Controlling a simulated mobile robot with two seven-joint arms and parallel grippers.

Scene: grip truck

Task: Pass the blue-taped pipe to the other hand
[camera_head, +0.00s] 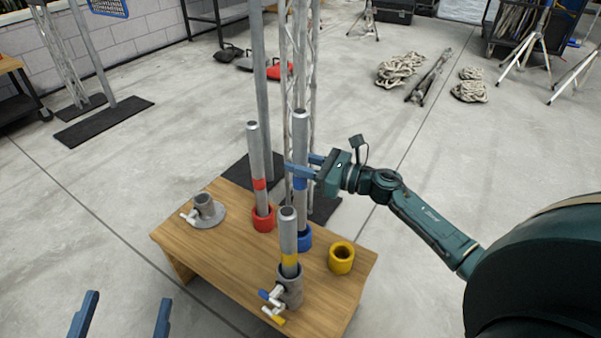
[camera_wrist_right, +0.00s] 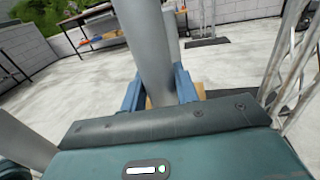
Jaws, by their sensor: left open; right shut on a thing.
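The blue-taped pipe (camera_head: 301,150) stands upright with its lower end in or at the blue ring holder (camera_head: 304,237) on the wooden table. My right gripper (camera_head: 300,171) is shut around this pipe near its blue tape. In the right wrist view the grey pipe (camera_wrist_right: 148,45) stands between the blue fingers (camera_wrist_right: 158,92). My left gripper (camera_head: 122,315) is open and empty at the lower left, in front of the table and well away from the pipe. Whether the pipe's lower end is clear of the holder is hard to tell.
On the table (camera_head: 225,262) a red-taped pipe (camera_head: 257,160) stands in a red ring (camera_head: 263,219). A yellow-taped pipe (camera_head: 289,235) stands in a grey clamp base (camera_head: 290,290). An empty grey base (camera_head: 205,210) and an empty yellow ring (camera_head: 341,257) flank them. Truss uprights rise behind.

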